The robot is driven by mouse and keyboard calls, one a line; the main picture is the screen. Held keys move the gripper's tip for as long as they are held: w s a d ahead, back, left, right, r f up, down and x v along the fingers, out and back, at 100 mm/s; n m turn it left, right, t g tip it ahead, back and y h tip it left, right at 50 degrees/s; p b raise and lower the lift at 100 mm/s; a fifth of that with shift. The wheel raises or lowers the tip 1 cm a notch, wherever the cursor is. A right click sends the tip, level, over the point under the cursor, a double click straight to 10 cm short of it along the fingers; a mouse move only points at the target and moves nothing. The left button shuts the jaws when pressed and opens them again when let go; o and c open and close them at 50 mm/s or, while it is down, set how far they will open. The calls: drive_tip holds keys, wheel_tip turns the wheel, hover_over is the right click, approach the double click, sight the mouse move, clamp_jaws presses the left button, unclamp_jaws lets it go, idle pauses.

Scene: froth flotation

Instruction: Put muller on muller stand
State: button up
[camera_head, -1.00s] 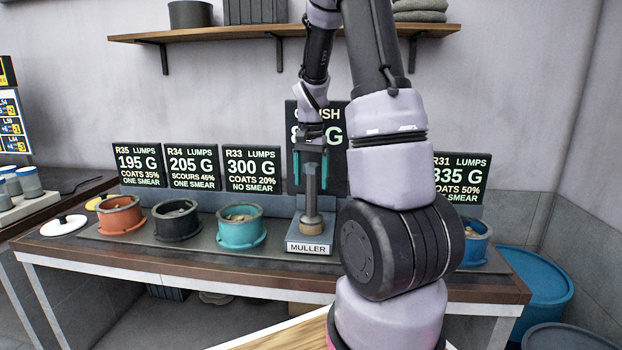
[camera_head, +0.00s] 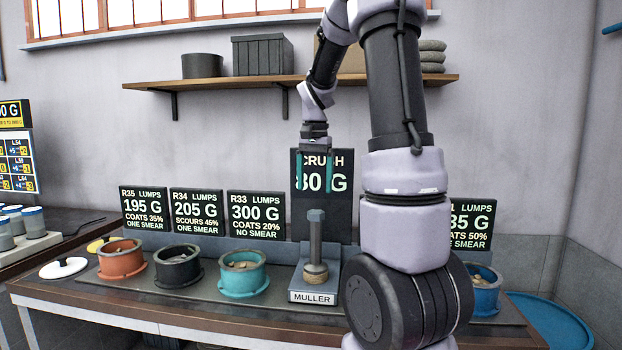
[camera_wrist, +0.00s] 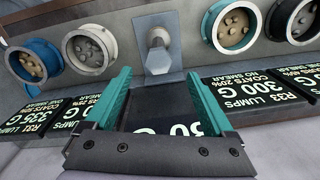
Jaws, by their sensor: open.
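The muller (camera_head: 316,250) stands upright on the muller stand (camera_head: 312,297), a grey block with a MULLER label on its front. It has a grey handle and a tan foot. My gripper (camera_head: 315,172) is open and empty, above the muller and apart from it, in front of the CRUSH sign. In the wrist view the muller (camera_wrist: 158,48) and its stand (camera_wrist: 172,70) lie beyond the open teal fingers (camera_wrist: 158,95), with nothing between the fingertips.
Orange (camera_head: 121,260), black (camera_head: 178,267) and teal (camera_head: 243,274) pots of lumps stand left of the stand. A blue pot (camera_head: 486,290) is at the right. Signs stand behind them. A wall shelf (camera_head: 220,81) is above.

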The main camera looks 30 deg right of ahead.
drive_tip(key=s+a+r+n+t+y, duration=0.1)
drive_tip(key=s+a+r+n+t, duration=0.1)
drive_tip(key=s+a, duration=0.4)
drive_tip(key=s+a+r+n+t+y, duration=0.1)
drive_tip(key=s+a+r+n+t, duration=0.2)
drive_tip(key=s, duration=1)
drive_tip(key=a+r+t, duration=0.2)
drive_tip(key=a+r, duration=0.1)
drive_tip(key=shift+a, duration=0.4)
